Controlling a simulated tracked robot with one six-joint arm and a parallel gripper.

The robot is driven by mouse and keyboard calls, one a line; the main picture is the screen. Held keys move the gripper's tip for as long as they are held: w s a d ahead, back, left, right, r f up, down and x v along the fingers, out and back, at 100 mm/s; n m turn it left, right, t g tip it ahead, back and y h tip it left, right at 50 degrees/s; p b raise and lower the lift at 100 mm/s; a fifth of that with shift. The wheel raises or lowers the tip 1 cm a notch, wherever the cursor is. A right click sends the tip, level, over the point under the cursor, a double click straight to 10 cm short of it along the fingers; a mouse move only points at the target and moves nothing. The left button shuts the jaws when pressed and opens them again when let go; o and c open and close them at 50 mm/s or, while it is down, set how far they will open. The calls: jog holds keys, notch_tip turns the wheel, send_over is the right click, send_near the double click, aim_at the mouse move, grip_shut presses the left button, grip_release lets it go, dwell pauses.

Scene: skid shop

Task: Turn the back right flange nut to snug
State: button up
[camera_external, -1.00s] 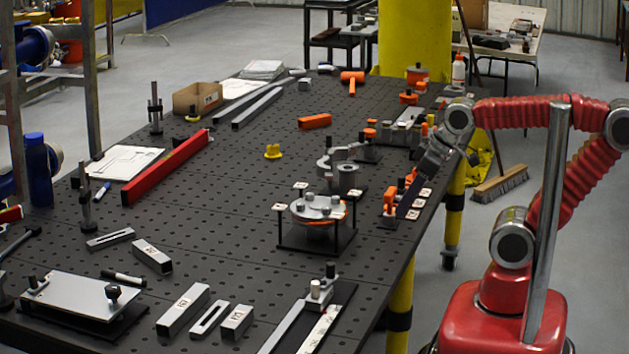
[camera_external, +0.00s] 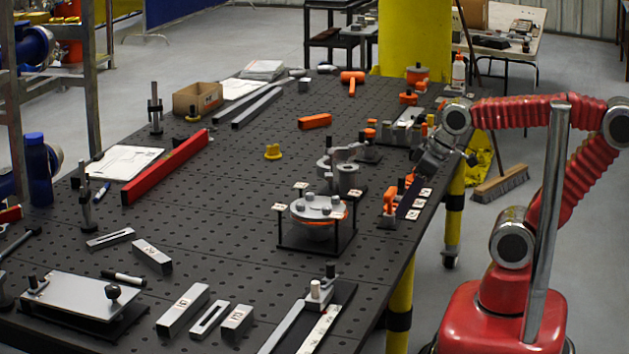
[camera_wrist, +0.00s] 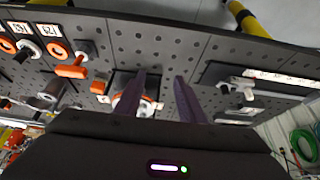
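The round grey flange (camera_external: 318,209) with an orange rim sits on a black stand on the perforated table. Several grey nuts stand on its top; the nut on its right side toward the back (camera_external: 337,200) looks upright. How tight any nut is cannot be told. My gripper (camera_wrist: 160,78) has its two dark fingers apart, with nothing held between them. In the external view my gripper's body hangs right of and behind the flange, over the table's right edge, clear of the nuts. In the wrist view the flange (camera_wrist: 122,103) is partly hidden behind the left finger.
An orange-handled clamp (camera_external: 389,201) stands right of the flange, near my gripper. A grey pipe-like fixture (camera_external: 346,175) stands close behind the flange. A long rail fixture (camera_external: 318,310) lies in front. The table left of the flange is mostly clear.

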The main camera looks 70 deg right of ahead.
jog(key=w+d+f+g, duration=0.1)
jog(key=w+f, duration=0.1)
notch_tip(320, 180, up, 11)
jog(key=n+g, duration=0.4)
jog(key=n, duration=1.4)
send_over(310, 193)
jog(key=shift+d, duration=0.15)
jog(key=shift+f, duration=0.1)
notch_tip(310, 193, down, 14)
jog(key=shift+r, duration=0.2)
